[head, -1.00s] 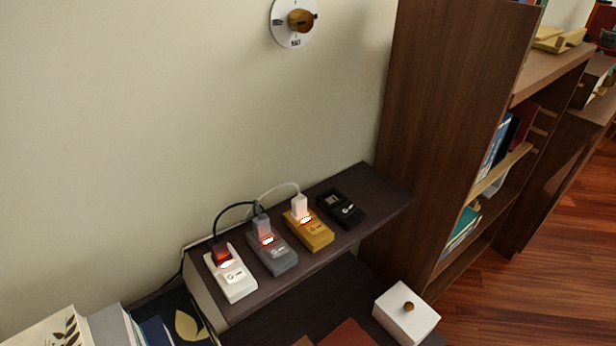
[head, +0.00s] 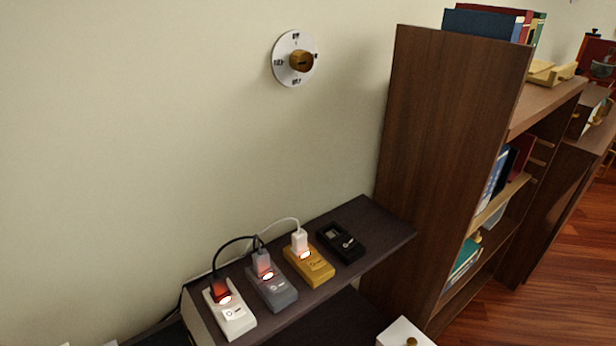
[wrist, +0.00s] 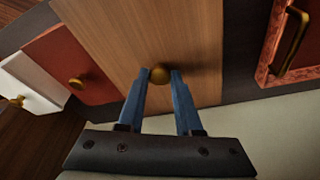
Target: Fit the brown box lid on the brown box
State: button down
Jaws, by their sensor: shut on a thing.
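In the wrist view, my gripper (wrist: 160,77) has its two blue fingers closed around the round brass knob (wrist: 160,72) of the brown box lid. The lid is a light brown wooden panel (wrist: 125,35) that fills the upper middle of that view. The brown box itself cannot be made out; whether the lid is apart from it or touching it cannot be told. My gripper and the lid do not show in the head view.
A dark red box (wrist: 60,62) and a white box (wrist: 28,83), both with brass knobs, stand left in the wrist view. A red panel with a brass handle (wrist: 288,40) is at right. The head view shows a shelf with plugged-in chargers (head: 272,288) and a wall dial (head: 296,59).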

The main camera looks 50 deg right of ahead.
jog(key=shift+f+b, duration=0.5)
jog(key=shift+f, duration=0.5)
dwell(0.6)
jog(key=c, duration=0.5)
grip_release()
jog(key=p+v, duration=0.5)
jog(key=v, duration=0.8)
jog(key=shift+f, duration=0.1)
